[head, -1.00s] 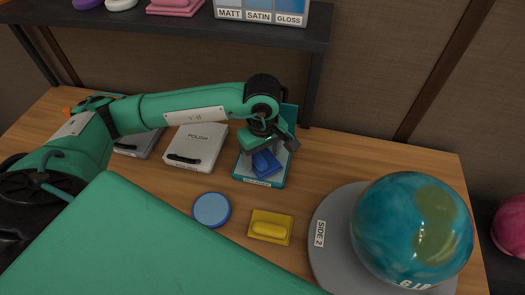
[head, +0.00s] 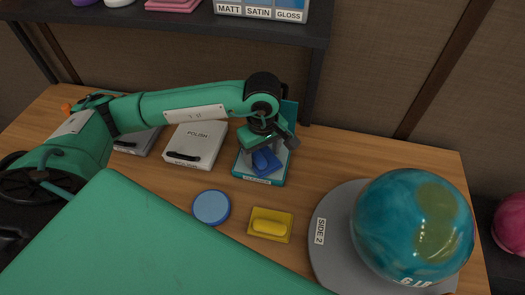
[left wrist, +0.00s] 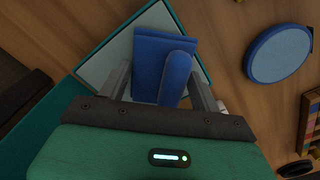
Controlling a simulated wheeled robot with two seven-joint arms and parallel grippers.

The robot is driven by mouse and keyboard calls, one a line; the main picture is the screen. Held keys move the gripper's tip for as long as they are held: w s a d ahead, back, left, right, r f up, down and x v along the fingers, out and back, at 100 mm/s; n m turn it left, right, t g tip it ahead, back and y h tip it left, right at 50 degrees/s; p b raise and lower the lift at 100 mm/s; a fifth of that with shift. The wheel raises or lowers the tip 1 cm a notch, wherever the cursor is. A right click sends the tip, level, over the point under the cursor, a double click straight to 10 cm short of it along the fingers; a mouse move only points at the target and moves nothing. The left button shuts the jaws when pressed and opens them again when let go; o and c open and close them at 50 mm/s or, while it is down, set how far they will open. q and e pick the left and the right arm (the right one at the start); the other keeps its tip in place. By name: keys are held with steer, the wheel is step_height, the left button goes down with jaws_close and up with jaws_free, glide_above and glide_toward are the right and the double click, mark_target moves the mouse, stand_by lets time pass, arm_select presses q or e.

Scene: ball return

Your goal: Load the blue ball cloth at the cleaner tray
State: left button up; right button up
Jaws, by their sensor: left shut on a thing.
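The blue ball cloth (head: 264,162) is a folded blue pad with a raised grip; it also shows in the left wrist view (left wrist: 152,60). My left gripper (head: 264,146) is shut on the cloth's raised grip from above. The cleaner tray (head: 243,167) is a teal-edged tray with a pale top and a label on its front edge. The cloth is over the tray's pale top; whether it touches is hard to tell. In the left wrist view the tray (left wrist: 115,52) lies behind the cloth. My right gripper is not in view.
A white POLISH box (head: 196,146) stands left of the tray. A round blue pad (head: 211,207) and a yellow pad on a yellow base (head: 257,233) lie in front. A large teal ball (head: 385,225) rests on a grey round base (head: 327,262) at right.

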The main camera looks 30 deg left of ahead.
arm_select(q)
steer(key=shift+f+b, duration=0.3)
steer(key=shift+f+b, duration=0.1)
steer(key=shift+b, duration=0.35)
stand_by(2.0)
steer(key=shift+r+p, duration=1.4)
steer(key=shift+r, duration=2.2)
steer(key=shift+f, duration=0.1)
